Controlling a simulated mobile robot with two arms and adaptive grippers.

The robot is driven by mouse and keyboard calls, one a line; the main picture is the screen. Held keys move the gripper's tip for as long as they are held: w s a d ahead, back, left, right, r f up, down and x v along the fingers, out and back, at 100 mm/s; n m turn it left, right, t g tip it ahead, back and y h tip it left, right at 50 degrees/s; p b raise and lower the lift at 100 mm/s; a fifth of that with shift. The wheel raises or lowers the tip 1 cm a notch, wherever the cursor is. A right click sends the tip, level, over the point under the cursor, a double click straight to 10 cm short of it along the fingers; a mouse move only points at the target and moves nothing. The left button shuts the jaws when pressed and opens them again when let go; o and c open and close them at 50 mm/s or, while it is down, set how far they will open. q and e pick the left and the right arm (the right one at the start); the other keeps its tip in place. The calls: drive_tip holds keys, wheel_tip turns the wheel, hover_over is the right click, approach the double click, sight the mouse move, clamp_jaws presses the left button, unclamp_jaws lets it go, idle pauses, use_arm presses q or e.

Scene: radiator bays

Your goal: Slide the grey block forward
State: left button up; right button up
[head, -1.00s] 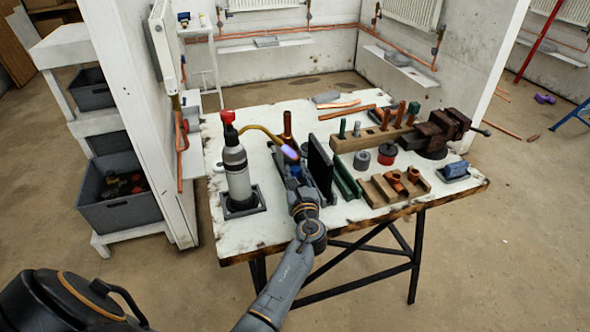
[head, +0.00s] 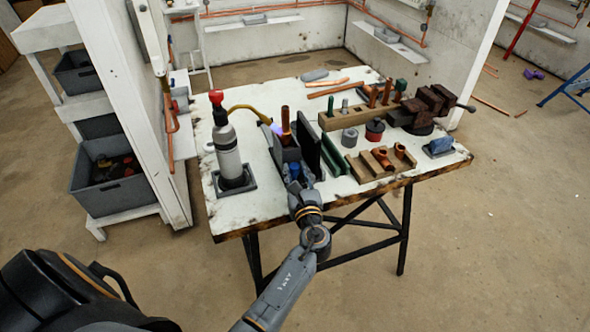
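A dark grey block (head: 287,153) is on the workbench, left of the upright black plate (head: 308,147). A copper pipe (head: 286,121) stands upright out of it. My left gripper (head: 291,168) reaches in from the near edge and is at the block's near side. Its fingers blend with the dark block, so their grip is hidden. My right gripper is not in view.
A torch bottle (head: 228,152) with a red top stands on the left. A green bar (head: 335,157), a wooden tray (head: 365,172) with copper fittings and a dark vise (head: 430,103) are to the right. The table's front-left surface (head: 240,215) is clear.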

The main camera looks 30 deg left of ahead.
use_arm(q)
drive_tip(key=shift+o, duration=1.2)
drive_tip(key=shift+d, duration=0.1)
drive_tip(key=shift+s+r, duration=0.1)
drive_tip(key=v, duration=0.7)
drive_tip(key=shift+s+d, duration=0.15)
drive_tip(key=shift+d, duration=0.05)
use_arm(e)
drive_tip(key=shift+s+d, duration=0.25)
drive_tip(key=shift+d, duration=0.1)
